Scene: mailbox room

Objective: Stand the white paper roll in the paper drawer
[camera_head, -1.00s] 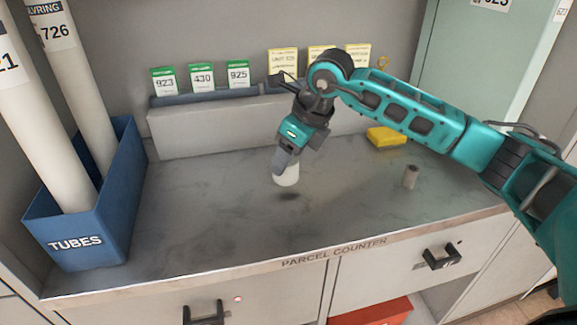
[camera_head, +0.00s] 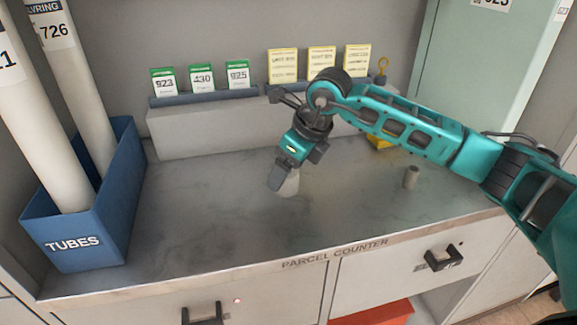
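The white paper roll (camera_head: 291,184) is at the middle of the parcel counter, partly hidden behind the fingers of my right gripper (camera_head: 280,178). The gripper's fingers point down and appear closed on the roll. I cannot tell whether the roll's lower end touches the counter. The left counter drawer, with a black handle (camera_head: 203,314), and the right counter drawer, with a black handle (camera_head: 441,257), are both shut. My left gripper is out of view.
A blue tubes bin (camera_head: 110,220) with tall tubes stands at the left. A small grey-brown cylinder (camera_head: 411,177) stands on the right of the counter. A yellow object (camera_head: 380,142) is partly behind my arm. Green and yellow cards line the back ledge. The front middle counter is clear.

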